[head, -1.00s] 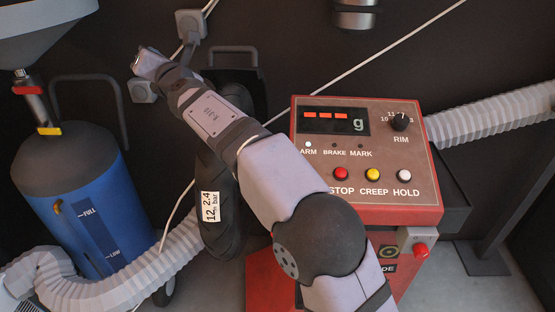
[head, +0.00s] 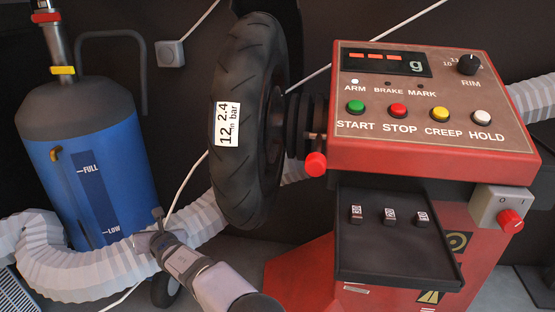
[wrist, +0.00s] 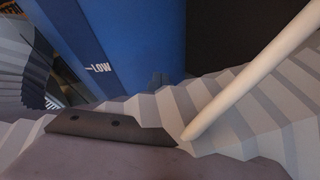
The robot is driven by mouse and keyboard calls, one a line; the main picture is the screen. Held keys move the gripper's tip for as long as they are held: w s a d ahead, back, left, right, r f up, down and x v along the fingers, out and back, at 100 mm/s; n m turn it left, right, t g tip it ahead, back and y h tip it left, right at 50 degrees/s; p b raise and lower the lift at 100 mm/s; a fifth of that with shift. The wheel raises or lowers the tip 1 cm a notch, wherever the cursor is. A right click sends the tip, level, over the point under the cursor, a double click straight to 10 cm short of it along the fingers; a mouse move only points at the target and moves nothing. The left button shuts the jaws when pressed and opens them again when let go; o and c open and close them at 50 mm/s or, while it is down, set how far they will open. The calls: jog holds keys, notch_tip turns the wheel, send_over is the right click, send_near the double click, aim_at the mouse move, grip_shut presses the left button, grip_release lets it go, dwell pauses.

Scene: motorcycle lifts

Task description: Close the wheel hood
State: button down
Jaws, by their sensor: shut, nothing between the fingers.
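The wheel (head: 240,140), a black tyre with a white label, stands upright on the spindle of the red balancer (head: 430,165). A dark curved panel (head: 285,15) above and behind the tyre looks like the raised wheel hood; it is cut off by the top edge, so its full shape is hidden. My gripper (head: 150,229) is low and left of the tyre, in front of the ribbed hose in the head view and apart from the hood. It is shut and empty. The wrist view shows no hood or wheel.
A blue tank (head: 92,165) stands at left; its LOW mark also shows in the wrist view (wrist: 98,68). A pale ribbed hose (head: 90,270) and a thin white cable (head: 183,195) run near my gripper. The balancer's button panel and black tray (head: 390,250) are at right.

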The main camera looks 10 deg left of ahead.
jog(key=w+d+t+h+b, duration=0.25)
jog(key=w+d, duration=0.45)
jog(key=d, duration=0.5)
jog(key=w+d+n+t+h+b, duration=0.1)
jog(key=w+d+t+h, duration=0.4)
jog(key=d, duration=0.7)
jog(key=w+d+t+b, duration=0.2)
jog(key=w+d, duration=0.6)
jog(key=d, duration=0.3)
jog(key=s+d+r+m+t+h+b, duration=0.1)
jog(key=s+d+r+m+t, duration=0.2)
jog(key=d+r, duration=0.25)
jog(key=s+d+r+m+t+b, duration=0.1)
jog(key=s+d+r+m+t, duration=0.25)
jog(key=r, duration=0.35)
jog(key=s+r+p+x, duration=0.1)
jog(key=r+x, duration=0.1)
jog(key=x, duration=1.1)
jog(key=shift+r+n+p, duration=0.25)
jog(key=shift+n+p, duration=0.05)
jog(key=shift+n, duration=0.05)
jog(key=shift+w+b, duration=0.3)
jog(key=shift+b, duration=0.15)
